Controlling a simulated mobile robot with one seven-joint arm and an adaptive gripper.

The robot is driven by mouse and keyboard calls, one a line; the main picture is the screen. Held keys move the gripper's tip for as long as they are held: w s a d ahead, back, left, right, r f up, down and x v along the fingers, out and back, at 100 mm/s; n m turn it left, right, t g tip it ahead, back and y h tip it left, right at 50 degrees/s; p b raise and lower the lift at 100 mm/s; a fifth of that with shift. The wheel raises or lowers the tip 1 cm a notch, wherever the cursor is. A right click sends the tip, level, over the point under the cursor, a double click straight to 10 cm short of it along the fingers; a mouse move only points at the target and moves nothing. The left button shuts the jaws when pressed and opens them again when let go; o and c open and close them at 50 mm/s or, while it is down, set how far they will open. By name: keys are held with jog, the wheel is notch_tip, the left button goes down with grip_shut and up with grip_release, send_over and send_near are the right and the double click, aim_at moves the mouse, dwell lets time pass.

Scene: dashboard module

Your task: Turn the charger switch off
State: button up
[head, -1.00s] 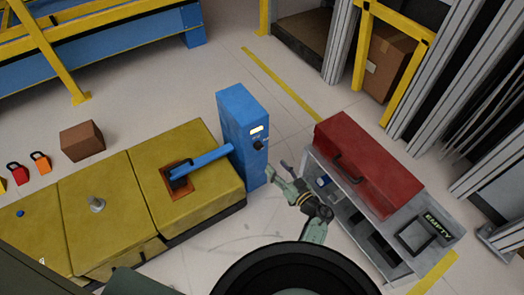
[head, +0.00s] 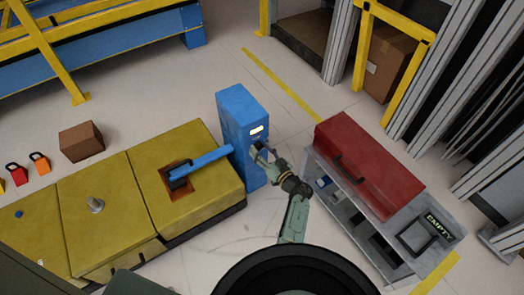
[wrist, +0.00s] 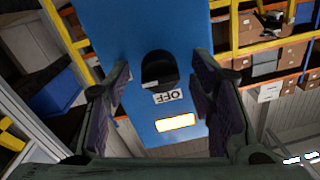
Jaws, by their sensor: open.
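The blue charger (head: 236,112) stands upright on the floor beside the yellow battery box. Its black switch knob shows in the wrist view (wrist: 158,68), with a white OFF label (wrist: 168,97), seen upside down, and a lit panel (wrist: 175,123) near it. In the head view the lit panel (head: 256,130) shows, but my gripper hides the knob. My gripper (head: 262,150) is at the charger's front face. In the wrist view its open fingers (wrist: 160,70) stand on either side of the knob, with a gap on each side. I cannot tell the knob's setting.
A blue connector (head: 205,160) reaches from the yellow box (head: 150,145) to the charger. A red toolbox (head: 368,165) sits on a grey cart to the right of my arm. A brown box (head: 82,141) and padlocks lie left. Floor is clear between charger and cart.

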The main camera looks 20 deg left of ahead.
jog(key=shift+c, duration=0.6)
jog(key=c, duration=1)
jog(key=shift+c, duration=0.2)
jog(key=shift+n, duration=0.3)
jog(key=n, duration=0.3)
jog(key=shift+n, duration=0.3)
jog(key=n, duration=0.4)
jog(key=shift+d+h+b, duration=0.1)
jog(key=shift+h+b, duration=0.2)
jog(key=n, duration=0.4)
jog(key=shift+n+b, duration=0.35)
jog(key=shift+n, duration=0.05)
jog(key=shift+r+n+b, duration=0.1)
jog(key=shift+n+b, duration=0.4)
jog(key=shift+n, duration=1.6)
